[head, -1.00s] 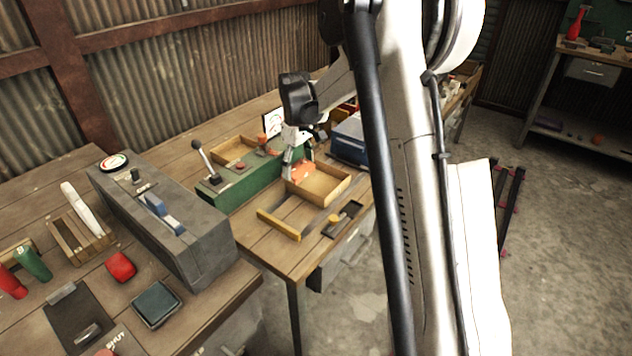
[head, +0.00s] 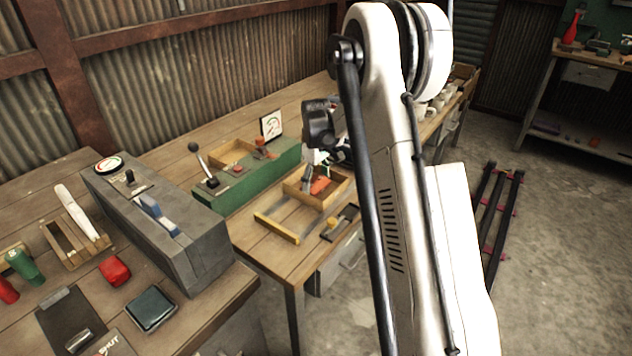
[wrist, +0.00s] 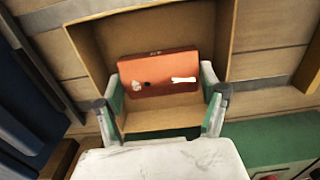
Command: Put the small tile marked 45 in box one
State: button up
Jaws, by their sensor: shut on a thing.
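An orange-red tile (wrist: 160,74) sits between the two fingertips of my gripper (wrist: 163,82) in the wrist view. It bears small white and dark marks that I cannot read. My gripper is shut on the tile. The tile is over or within an open wooden box (wrist: 225,25); I cannot tell if it touches the floor. In the head view the tile (head: 320,185) shows inside the outline of the same box (head: 333,197), beside my gripper (head: 309,178). No box number is readable.
A green control housing (head: 240,190) with a lever stands left of the box, with another wooden tray (head: 228,158) behind it. A yellow-ended frame (head: 283,233) and a dark holder (head: 340,222) lie in front. A grey machine (head: 185,240) stands at left.

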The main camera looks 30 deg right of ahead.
jog(key=shift+f, duration=0.1)
jog(key=o, duration=0.9)
